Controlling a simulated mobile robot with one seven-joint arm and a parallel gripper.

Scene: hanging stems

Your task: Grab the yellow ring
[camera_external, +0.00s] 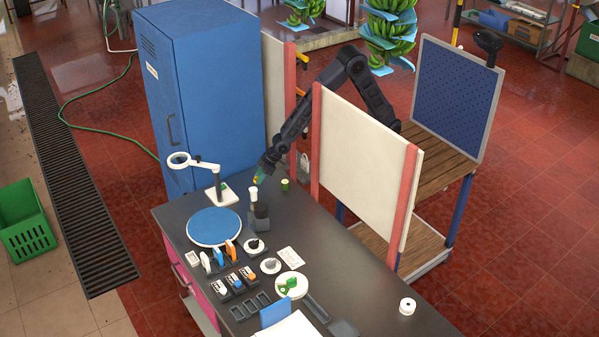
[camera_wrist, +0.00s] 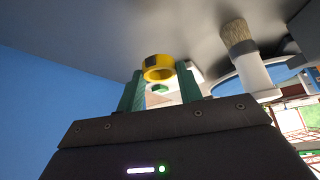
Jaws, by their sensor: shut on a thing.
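The yellow ring (camera_wrist: 158,73) is a short yellow band with a dark patch on its rim. It sits between the tips of the two green fingers of my gripper (camera_wrist: 160,69) in the wrist view. My gripper is shut on it. In the external view my gripper (camera_external: 259,179) is small, with a bit of yellow and green at its tip. It is over the far part of the dark table (camera_external: 345,237), close to the upright brush. I cannot tell whether the ring touches the table.
A brush (camera_wrist: 240,45) stands right of the ring; its grey holder (camera_external: 262,216) is on the table. A magnifier lamp (camera_external: 209,166) and blue round mat (camera_external: 214,228) are to the left. A blue cabinet (camera_external: 205,90) and white panel (camera_external: 360,160) flank the arm.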

